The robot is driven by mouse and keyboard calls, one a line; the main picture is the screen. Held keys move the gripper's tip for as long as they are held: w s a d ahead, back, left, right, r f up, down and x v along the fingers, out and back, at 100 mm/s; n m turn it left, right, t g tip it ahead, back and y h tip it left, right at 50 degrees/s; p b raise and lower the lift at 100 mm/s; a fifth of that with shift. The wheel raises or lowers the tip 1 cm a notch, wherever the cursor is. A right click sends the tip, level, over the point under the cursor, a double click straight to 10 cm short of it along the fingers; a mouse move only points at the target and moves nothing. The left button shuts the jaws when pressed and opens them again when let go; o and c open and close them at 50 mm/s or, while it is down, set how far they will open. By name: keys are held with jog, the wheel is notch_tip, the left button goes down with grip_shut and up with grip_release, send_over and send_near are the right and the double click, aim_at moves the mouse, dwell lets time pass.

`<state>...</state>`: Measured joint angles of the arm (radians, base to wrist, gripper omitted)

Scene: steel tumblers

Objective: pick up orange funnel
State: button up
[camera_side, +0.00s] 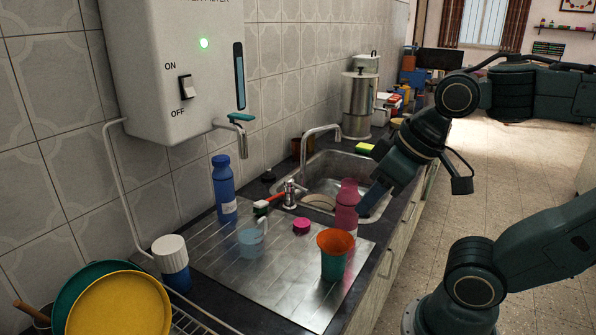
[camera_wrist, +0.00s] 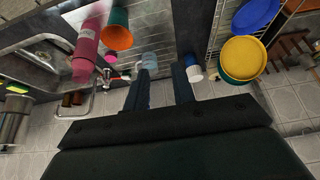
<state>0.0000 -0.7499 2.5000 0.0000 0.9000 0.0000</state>
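An orange flared piece, which I take as the orange funnel (camera_side: 336,241), sits at the top of an upright teal tumbler (camera_side: 333,267) on the steel drainboard. Its lower part is hidden. In the wrist view the orange funnel (camera_wrist: 117,38) shows at the upper left, beside the pink bottle. My gripper (camera_side: 373,198) is above the sink's near edge, just right of the pink bottle in the side view, and apart from the funnel. In the wrist view my gripper (camera_wrist: 163,66) has its two fingers spread with nothing seen between them.
A pink bottle (camera_side: 346,207) stands close to my gripper. A clear cup (camera_side: 251,241), a small pink lid (camera_side: 301,226) and a blue bottle (camera_side: 224,188) are further left. The tap (camera_side: 290,192) and sink (camera_side: 325,170) lie behind. Drainboard (camera_side: 283,290) in front is bare.

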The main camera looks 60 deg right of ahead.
jog(key=o, duration=1.5)
jog(key=shift+w, duration=0.1)
jog(key=g, duration=0.3)
send_over(334, 254)
jog(key=s+a, duration=0.2)
jog(key=a, duration=0.1)
jog(key=s+x, duration=0.1)
jog(key=x, duration=0.3)
jog(key=w+d+f+g, duration=0.1)
jog(key=d+f, duration=0.1)
jog(key=w+d+f, duration=0.1)
jog(key=d+f, duration=0.1)
jog(key=w+d+f+g, duration=0.1)
jog(key=d+f, duration=0.1)
jog(key=shift+w+d+f+g, duration=0.2)
jog(key=shift+d+f+g, duration=0.05)
jog(key=shift+f+g, duration=0.05)
jog(key=shift+f, duration=0.1)
jog(key=shift+f, duration=4.2)
jog(key=shift+f, duration=0.15)
